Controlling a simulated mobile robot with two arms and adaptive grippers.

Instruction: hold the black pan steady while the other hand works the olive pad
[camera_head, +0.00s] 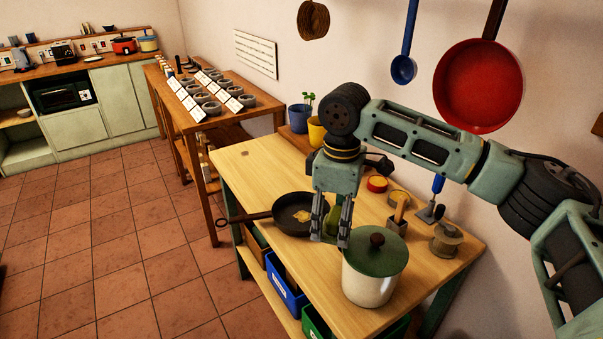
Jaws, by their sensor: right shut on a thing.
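The black pan (288,227) lies on the wooden table, its handle pointing left past the table's edge. A small yellowish patch shows on its inside. My right gripper (331,236) points down just at the right side of the pan. It is shut on an olive-green thing, which looks like the olive pad (333,222); the fingers hide part of it. I cannot tell if the pad touches the pan. My left gripper is not in view, and nothing visible holds the pan's handle.
A cream pot with a green lid (375,255) stands close in front of my right gripper. A spool (445,238), a wooden-handled tool (398,215) and a red tin (377,184) stand to the right. The table's back left is mostly clear.

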